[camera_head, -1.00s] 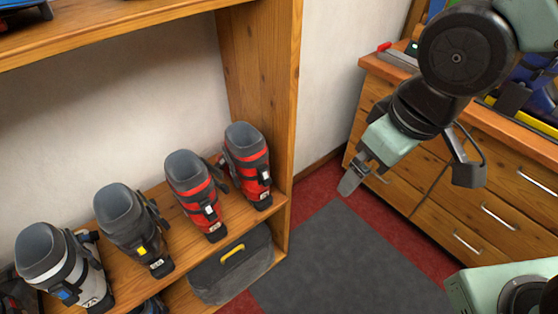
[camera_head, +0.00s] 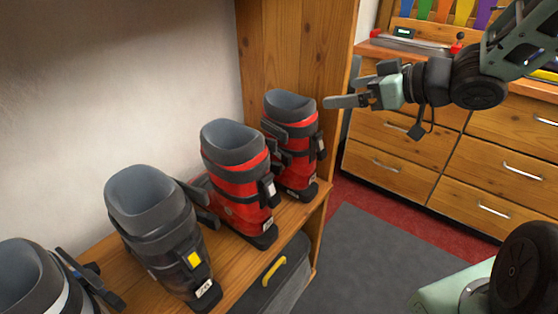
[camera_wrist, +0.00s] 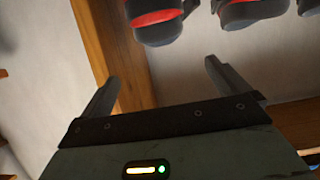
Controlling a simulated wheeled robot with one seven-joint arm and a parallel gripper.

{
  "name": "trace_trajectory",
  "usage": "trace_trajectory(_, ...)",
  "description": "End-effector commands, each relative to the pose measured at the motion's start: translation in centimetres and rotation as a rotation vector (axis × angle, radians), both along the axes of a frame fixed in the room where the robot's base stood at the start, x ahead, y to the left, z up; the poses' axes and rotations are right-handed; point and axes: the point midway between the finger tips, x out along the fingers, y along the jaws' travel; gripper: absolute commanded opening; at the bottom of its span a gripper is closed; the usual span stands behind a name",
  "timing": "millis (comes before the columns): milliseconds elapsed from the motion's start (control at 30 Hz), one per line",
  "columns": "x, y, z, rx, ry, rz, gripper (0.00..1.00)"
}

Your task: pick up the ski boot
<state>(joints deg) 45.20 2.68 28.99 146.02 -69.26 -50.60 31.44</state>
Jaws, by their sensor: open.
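Several ski boots stand upright in a row on a wooden shelf in the head view. The farthest is a red and black boot (camera_head: 290,145) by the shelf's upright. Beside it are another red and black boot (camera_head: 237,185), a dark grey boot with a yellow buckle tag (camera_head: 160,235), and a grey and white boot (camera_head: 35,280) cut off by the left edge. My gripper (camera_head: 342,88) is open and empty, just right of the farthest red boot and near its top height, apart from it. In the wrist view, boots with red trim (camera_wrist: 155,20) show beyond the open fingers.
The shelf's wooden upright (camera_head: 285,45) stands close behind the farthest boot. A dark case with a yellow handle (camera_head: 273,268) sits below the shelf board. A drawer bench (camera_head: 390,150) stands behind my arm. The grey floor mat (camera_head: 370,265) is clear.

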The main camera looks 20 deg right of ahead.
Motion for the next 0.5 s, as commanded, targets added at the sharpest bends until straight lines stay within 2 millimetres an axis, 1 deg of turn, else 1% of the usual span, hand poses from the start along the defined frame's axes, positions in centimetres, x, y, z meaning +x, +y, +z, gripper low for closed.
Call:
trace_trajectory(67,0.9,0.9,-0.4,0.005,0.005,0.005,1.0)
trace_trajectory(100,1.3,1.1,-0.2,0.007,0.005,0.004,1.0)
trace_trajectory(133,1.4,1.1,0.2,0.011,0.003,0.004,1.0)
trace_trajectory(233,1.8,1.3,0.3,0.018,-0.002,0.007,1.0)
trace_trajectory(500,2.6,1.9,-0.2,0.016,-0.001,0.004,1.0)
